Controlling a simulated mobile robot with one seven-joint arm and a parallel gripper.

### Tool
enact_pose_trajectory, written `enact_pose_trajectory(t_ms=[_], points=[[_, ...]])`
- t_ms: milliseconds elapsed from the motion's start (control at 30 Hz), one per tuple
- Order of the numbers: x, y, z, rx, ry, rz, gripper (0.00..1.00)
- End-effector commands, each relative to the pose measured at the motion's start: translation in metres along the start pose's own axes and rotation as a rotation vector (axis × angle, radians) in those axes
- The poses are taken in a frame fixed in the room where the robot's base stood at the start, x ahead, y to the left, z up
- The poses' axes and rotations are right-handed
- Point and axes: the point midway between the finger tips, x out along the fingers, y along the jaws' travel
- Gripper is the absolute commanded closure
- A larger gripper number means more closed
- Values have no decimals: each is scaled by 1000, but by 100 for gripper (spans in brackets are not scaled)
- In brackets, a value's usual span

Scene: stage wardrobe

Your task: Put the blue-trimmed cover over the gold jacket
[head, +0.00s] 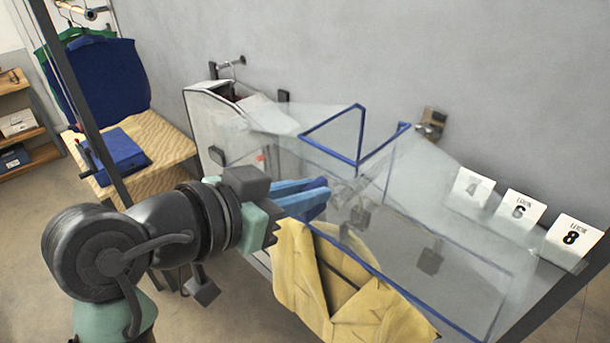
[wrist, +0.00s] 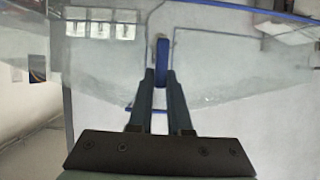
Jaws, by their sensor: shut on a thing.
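The clear cover with blue trim (head: 331,127) spans the middle and right of the head view. Its blue edging also shows at the top of the wrist view (wrist: 225,9). My gripper (head: 322,197) is shut on a blue part of the cover, which shows between the fingertips in the wrist view (wrist: 162,62). The gold jacket (head: 300,268) hangs below and in front of my gripper, cut off by the bottom edge. A long blue edge of the cover passes beside its right shoulder. I cannot tell whether the cover touches the jacket.
A whitish hanging cover (head: 205,115) is on a wall hook at the left of the rack.

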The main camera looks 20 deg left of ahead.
Motion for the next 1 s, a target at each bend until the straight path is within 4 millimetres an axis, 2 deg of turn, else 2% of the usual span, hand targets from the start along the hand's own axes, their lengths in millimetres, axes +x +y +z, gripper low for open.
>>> enact_pose_trajectory(t_ms=[1000], points=[[29, 0, 69, 0, 0, 0, 100]])
